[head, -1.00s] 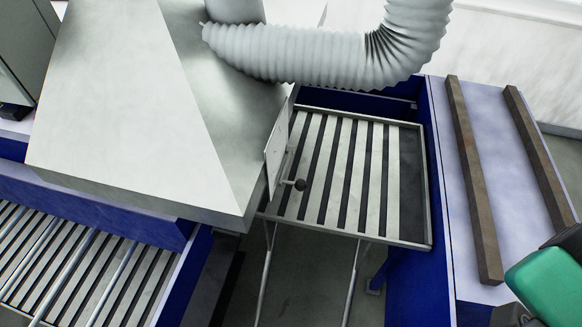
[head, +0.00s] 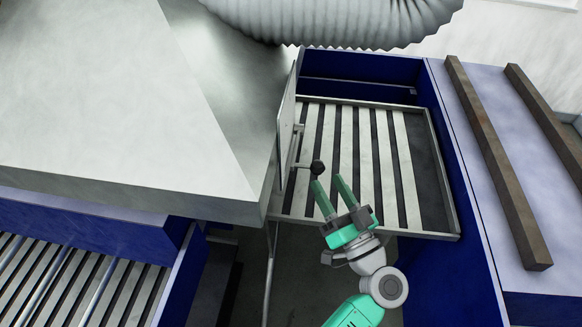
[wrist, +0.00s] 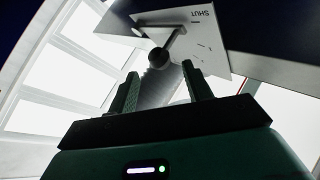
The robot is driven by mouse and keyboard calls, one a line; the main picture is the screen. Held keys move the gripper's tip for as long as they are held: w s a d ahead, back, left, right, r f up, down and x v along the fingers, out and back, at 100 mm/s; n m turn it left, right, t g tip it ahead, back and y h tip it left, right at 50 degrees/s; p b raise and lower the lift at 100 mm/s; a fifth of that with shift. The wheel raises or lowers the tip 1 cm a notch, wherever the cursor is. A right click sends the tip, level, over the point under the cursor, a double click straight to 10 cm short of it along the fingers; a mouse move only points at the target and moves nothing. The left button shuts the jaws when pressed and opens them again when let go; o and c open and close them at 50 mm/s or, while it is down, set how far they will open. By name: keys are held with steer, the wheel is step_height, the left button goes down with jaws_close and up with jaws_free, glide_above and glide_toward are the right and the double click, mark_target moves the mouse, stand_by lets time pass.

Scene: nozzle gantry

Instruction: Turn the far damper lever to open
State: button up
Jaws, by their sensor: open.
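The damper lever (head: 317,167) is a short rod ending in a dark round knob. It sticks out from a pale upright plate (head: 288,128) on the side of the hood. In the wrist view the plate (wrist: 205,33) carries the word SHUT, and the lever knob (wrist: 158,58) shows just beyond my fingertips. My gripper (head: 327,179) is open and empty, with its green fingers pointing up toward the knob. In the head view one fingertip overlaps the knob's lower edge; I cannot tell whether they touch. In the wrist view the gripper (wrist: 160,82) has the knob ahead, between its fingers' directions.
The large metal hood (head: 130,110) fills the left, with a ribbed duct (head: 350,22) above. A slatted tray (head: 375,165) lies behind my gripper. Blue walls (head: 450,190) and two brown bars (head: 495,160) stand at the right. Open space shows above the slats.

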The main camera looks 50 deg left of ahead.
steer(key=p+x, duration=0.2)
steer(key=x, duration=0.5)
steer(key=shift+a, duration=0.3)
steer(key=shift+w+r, duration=0.1)
steer(key=shift+r, duration=0.05)
jaws_close()
steer(key=shift+r, duration=0.1)
